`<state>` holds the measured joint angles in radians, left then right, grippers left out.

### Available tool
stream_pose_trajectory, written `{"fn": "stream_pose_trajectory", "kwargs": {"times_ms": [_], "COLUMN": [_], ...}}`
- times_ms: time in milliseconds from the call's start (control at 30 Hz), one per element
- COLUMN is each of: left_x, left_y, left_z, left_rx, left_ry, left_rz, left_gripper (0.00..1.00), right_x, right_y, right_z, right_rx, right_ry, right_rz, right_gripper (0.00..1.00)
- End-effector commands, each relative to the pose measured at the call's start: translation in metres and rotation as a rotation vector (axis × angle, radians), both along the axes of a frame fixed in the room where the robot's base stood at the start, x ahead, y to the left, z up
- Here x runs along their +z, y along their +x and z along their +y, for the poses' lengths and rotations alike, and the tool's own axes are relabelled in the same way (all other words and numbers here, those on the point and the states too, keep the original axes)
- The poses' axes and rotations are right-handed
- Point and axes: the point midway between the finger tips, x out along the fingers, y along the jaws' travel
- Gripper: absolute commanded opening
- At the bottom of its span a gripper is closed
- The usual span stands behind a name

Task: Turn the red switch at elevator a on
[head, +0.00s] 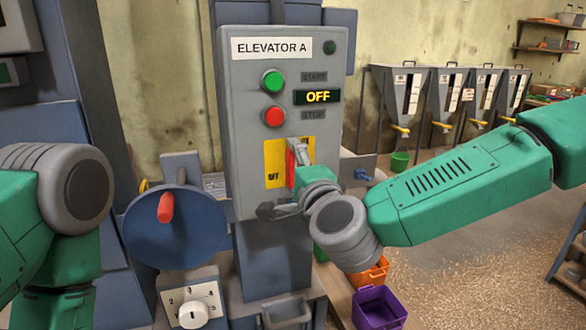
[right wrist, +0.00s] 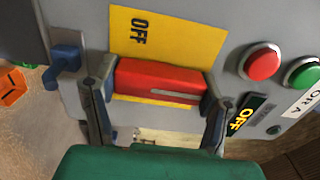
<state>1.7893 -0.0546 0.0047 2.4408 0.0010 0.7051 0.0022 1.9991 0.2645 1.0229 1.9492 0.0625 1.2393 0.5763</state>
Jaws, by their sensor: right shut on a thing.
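The elevator A control box (head: 235,130) is grey, with a lit display (head: 318,97) reading OFF. A red switch (head: 291,166) sits on a yellow plate (head: 275,155) marked OFF at its lower left. My right gripper (head: 296,158) is at the switch, and its arm comes in from the right. In the right wrist view the red switch (right wrist: 160,81) lies between the two dark fingers of the gripper (right wrist: 157,92), which are shut on it. The gripper hides part of the switch in the head view. My left arm shows at the left edge, but its gripper is out of view.
A green button (head: 273,81) and a red button (head: 274,116) are above the switch. A blue wheel with a red handle (head: 166,207) and a numbered dial (head: 190,306) stand lower left. Hoppers (head: 391,95) line the back wall. A purple bin (head: 379,307) is below.

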Motion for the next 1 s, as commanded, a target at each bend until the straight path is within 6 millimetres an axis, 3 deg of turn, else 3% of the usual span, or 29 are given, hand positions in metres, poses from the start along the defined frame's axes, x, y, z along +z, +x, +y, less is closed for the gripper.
{"fn": "stream_pose_trajectory", "kwargs": {"times_ms": [233, 267, 300, 667, 1000], "left_x": [0.000, 0.000, 0.000, 0.001, 0.001], "left_y": [0.000, 0.000, 0.000, -0.002, -0.002], "left_z": [0.000, 0.000, 0.000, 0.000, 0.000], "left_rx": [0.000, 0.000, 0.000, 0.000, 0.000], "left_ry": [0.000, 0.000, 0.000, 0.000, 0.000], "left_rz": [0.000, 0.000, 0.000, -0.002, -0.003], "left_gripper": [0.40, 0.40, 0.40, 0.40, 0.40], "right_x": [-0.007, -0.007, -0.007, -0.003, -0.004], "right_y": [-0.001, -0.001, -0.001, -0.006, -0.066], "right_z": [0.000, 0.000, 0.000, -0.001, -0.021], "right_rx": [0.001, 0.001, 0.001, 0.002, 0.002], "right_ry": [-0.003, -0.003, -0.003, -0.002, -0.003], "right_rz": [0.015, 0.016, 0.016, 0.007, 0.009], "right_gripper": [0.38, 0.73, 0.86, 0.86, 0.86]}}
